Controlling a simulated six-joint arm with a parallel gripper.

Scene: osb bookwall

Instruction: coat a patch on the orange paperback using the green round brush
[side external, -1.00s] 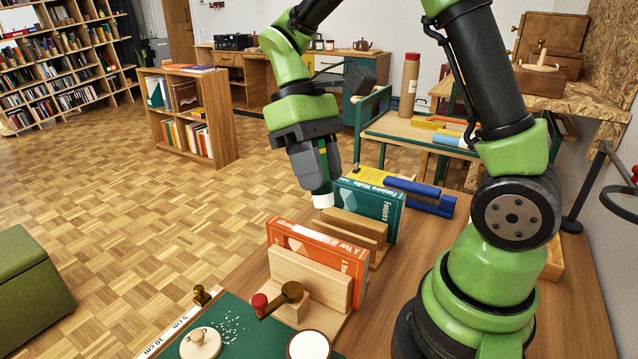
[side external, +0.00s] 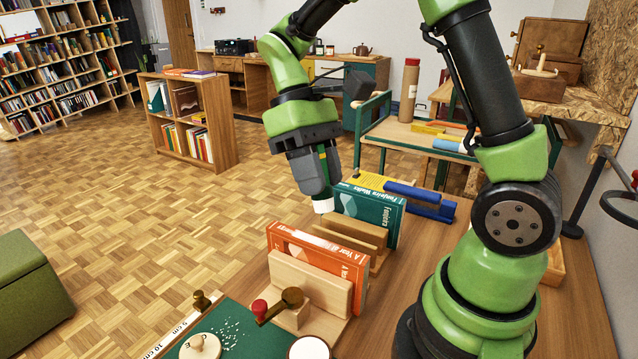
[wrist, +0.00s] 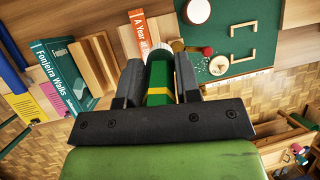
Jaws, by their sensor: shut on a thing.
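The orange paperback (side external: 318,259) stands upright in a wooden holder at the front of the bench, its spine and cover edge showing. It also shows in the wrist view (wrist: 140,30), partly hidden by my gripper. My gripper (side external: 322,190) is shut on the green round brush, whose green handle with a yellow band (wrist: 160,85) lies between the fingers in the wrist view. The brush's white tip (side external: 323,205) points down in the side view, apart from the orange paperback and close by the teal book.
The teal book (side external: 372,212) stands upright in another wooden holder (side external: 348,232) behind the orange one. A brass-and-red clamp part (side external: 290,298) sits by the front holder.

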